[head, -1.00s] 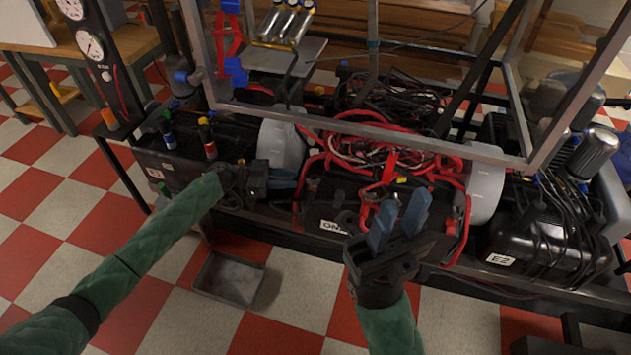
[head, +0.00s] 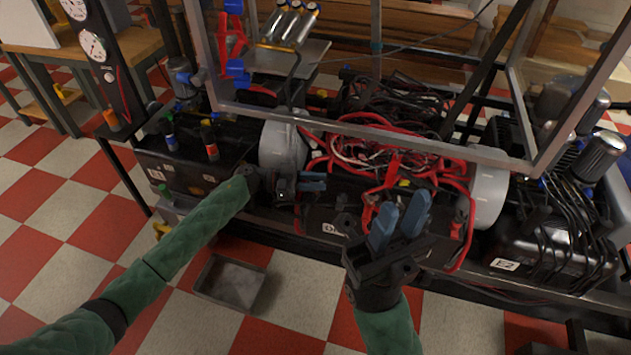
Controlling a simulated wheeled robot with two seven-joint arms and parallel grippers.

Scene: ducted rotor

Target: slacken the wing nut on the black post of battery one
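Battery one (head: 331,227) is a black block in the middle of the rig, with a white label partly covered by my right gripper. Red cables cross its top; I cannot make out the wing nut or the black post. My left gripper (head: 318,181) has its blue fingers at the left end of the battery's top, pointing right; the fingers look close together, but whether they hold anything is too small to tell. My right gripper (head: 402,216) is open and empty, with its two blue fingers apart, in front of the battery's right part.
Metal frame bars (head: 380,137) cross above the battery. Grey round housings (head: 283,150) stand on both sides of it. A black unit labelled E2 (head: 545,250) is at the right. A shallow metal tray (head: 230,283) lies on the checked floor.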

